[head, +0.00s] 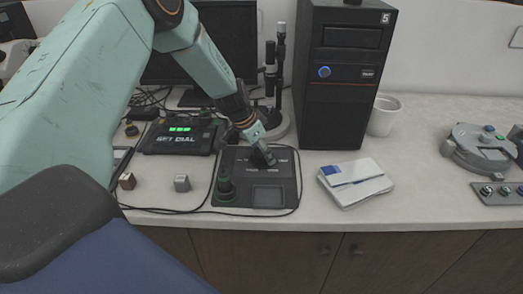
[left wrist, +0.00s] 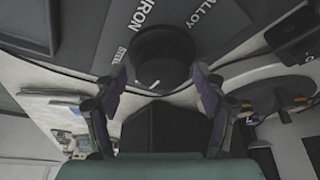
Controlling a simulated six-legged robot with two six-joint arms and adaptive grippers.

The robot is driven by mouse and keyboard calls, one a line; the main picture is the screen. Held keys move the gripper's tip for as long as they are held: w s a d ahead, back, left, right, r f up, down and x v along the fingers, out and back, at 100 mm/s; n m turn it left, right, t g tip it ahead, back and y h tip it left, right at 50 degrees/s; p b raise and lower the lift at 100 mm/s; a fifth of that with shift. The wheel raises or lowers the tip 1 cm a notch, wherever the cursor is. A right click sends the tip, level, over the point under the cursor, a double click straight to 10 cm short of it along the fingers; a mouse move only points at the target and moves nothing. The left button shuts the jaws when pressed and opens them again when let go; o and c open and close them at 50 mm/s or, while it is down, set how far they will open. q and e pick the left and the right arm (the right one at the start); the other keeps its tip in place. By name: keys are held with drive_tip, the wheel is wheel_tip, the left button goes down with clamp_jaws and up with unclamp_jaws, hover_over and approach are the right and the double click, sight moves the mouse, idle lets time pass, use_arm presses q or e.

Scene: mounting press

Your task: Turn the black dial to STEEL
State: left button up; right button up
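The black dial (left wrist: 166,55) is round and stands on a dark panel (head: 233,203), which lies on the bench. In the left wrist view a white mark on the dial sits at its lower left. White labels STEEL (left wrist: 122,57), IRON (left wrist: 145,14) and ALLOY (left wrist: 206,20) run around it. My left gripper (head: 264,158) points down over the dial and hides most of it in the head view. In the left wrist view its fingers (left wrist: 160,72) are spread, one on each side of the dial; contact is unclear. My right gripper is not in view.
A black box with a green-lit display reading SET DIAL (head: 180,137) sits left of the panel. A PC tower (head: 345,80), a microscope stand (head: 281,60) and a paper stack (head: 356,183) are close by.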

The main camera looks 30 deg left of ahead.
use_arm(q)
drive_tip(key=shift+w+a+f, duration=0.2)
drive_tip(key=shift+w+f, duration=0.2)
drive_tip(key=shift+w, duration=0.05)
drive_tip(key=shift+c, duration=1.4)
drive_tip(key=shift+s+r, duration=0.5)
drive_tip(key=shift+s, duration=0.05)
drive_tip(key=c, duration=0.5)
drive_tip(key=shift+w, duration=0.1)
drive_tip(key=shift+c, duration=0.7)
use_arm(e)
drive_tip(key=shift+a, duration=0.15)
